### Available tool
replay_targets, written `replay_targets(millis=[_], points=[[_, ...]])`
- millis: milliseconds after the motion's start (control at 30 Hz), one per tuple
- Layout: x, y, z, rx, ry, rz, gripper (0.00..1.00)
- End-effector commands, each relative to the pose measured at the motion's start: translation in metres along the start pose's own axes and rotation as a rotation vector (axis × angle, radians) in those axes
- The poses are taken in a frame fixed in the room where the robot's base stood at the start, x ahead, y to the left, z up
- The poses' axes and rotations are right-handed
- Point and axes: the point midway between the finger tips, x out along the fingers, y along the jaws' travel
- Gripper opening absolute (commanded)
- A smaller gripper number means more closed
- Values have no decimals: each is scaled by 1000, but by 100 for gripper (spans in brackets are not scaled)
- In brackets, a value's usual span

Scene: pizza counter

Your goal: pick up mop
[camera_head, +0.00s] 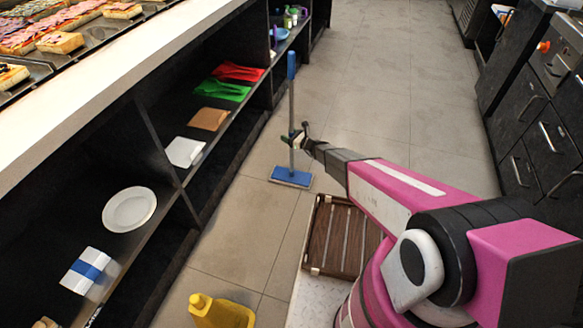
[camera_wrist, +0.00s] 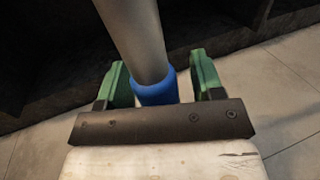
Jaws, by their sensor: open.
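The mop (camera_head: 291,115) stands upright on the tiled floor beside the shelf unit, with a blue grip on top, a grey pole and a flat blue head (camera_head: 290,178). My gripper (camera_head: 296,138) is at the pole, above the head. In the wrist view, my gripper (camera_wrist: 160,85) is open, with its green fingers on either side of the grey pole (camera_wrist: 135,40) and a blue collar (camera_wrist: 156,92). Gaps show between the pole and both fingers.
The black shelf unit on the left holds a plate (camera_head: 130,209), folded cloths (camera_head: 222,90) and napkins (camera_head: 184,152). A brown slatted crate (camera_head: 340,238) is near my base. A yellow object (camera_head: 220,312) is at the bottom. Floor behind the mop is clear.

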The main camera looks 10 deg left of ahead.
Motion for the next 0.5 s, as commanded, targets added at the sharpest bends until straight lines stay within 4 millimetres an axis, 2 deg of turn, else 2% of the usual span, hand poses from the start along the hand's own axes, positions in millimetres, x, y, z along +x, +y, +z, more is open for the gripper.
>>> replay_targets(millis=[133, 300, 333, 500], points=[[-1, 0, 0, 0, 0, 0, 61], [-1, 0, 0, 0, 0, 0, 6], [-1, 0, 0, 0, 0, 0, 0], [-1, 0, 2, 0, -2, 0, 0]])
